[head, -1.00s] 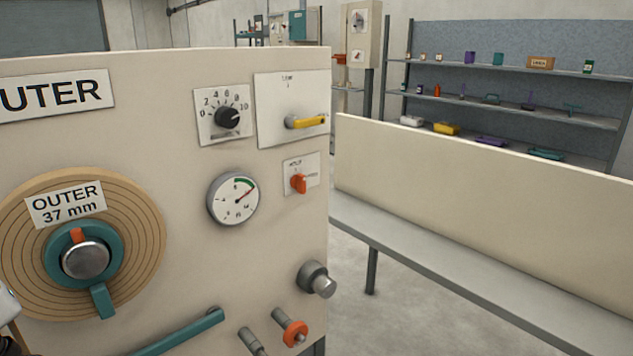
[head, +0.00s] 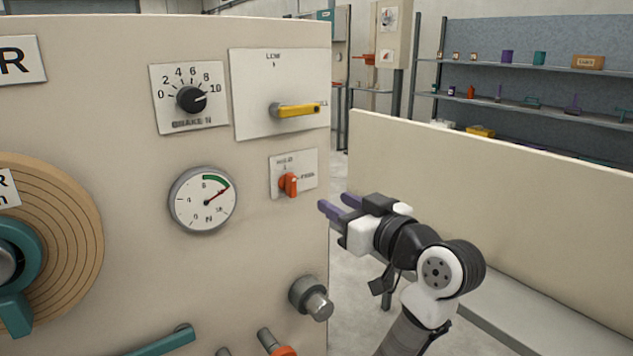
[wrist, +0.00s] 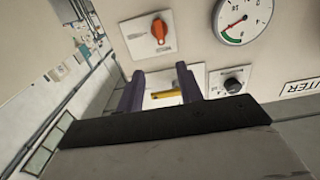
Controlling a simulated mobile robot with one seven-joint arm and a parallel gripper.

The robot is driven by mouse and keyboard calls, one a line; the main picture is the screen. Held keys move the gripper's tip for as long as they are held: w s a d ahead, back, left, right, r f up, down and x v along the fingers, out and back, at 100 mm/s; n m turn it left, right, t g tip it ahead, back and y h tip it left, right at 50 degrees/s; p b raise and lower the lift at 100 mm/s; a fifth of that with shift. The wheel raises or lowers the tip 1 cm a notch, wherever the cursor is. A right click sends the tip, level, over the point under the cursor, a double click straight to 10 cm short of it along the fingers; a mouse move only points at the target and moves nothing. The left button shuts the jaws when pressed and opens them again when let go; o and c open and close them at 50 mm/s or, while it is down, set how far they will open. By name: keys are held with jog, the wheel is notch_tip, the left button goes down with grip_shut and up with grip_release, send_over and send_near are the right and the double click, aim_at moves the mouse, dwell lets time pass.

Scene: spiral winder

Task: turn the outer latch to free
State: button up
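The latch is a small orange knob (head: 289,184) on a white plate on the machine's cream panel. The plate reads HOLD above the knob and what looks like FREE to its right. The knob stands about upright, towards HOLD. My gripper (head: 338,203) is to the right of the knob, just past the panel's right edge, with purple fingers towards the panel. It is open and empty, and not touching the knob.
A yellow lever (head: 298,110) is above the latch, a black brake dial (head: 191,99) and a gauge (head: 203,200) to its left. A grey cylindrical knob (head: 311,299) sticks out below. A cream barrier (head: 490,190) stands to the right of my arm.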

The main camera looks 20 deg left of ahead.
aim_at(294, 179)
jog(key=p+x, duration=0.2)
jog(key=x, duration=1)
jog(key=shift+s+a+r, duration=0.1)
jog(key=shift+a+r, duration=0.05)
jog(key=shift+w+a+p, duration=0.35)
jog(key=shift+w+a, duration=0.15)
jog(key=shift+a, duration=0.05)
jog(key=shift+c, duration=0.3)
grip_shut()
